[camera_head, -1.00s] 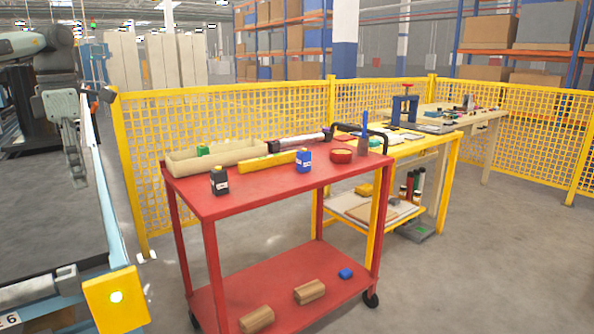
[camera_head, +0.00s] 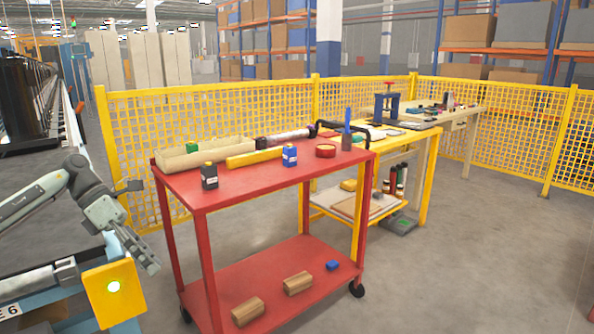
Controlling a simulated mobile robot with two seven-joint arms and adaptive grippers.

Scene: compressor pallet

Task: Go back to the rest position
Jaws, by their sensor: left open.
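My left gripper (camera_head: 146,258) is at the left of the head view, low and to the left of the red cart. It points down and to the right, with its fingers apart, and I see nothing between them. Its arm comes in from the left edge. It hangs near a yellow plate with a lit spot (camera_head: 113,287) and is clear of the cart. My right gripper is not in view.
Yellow mesh fencing (camera_head: 236,111) stands behind. Grey floor (camera_head: 460,270) is open at the right.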

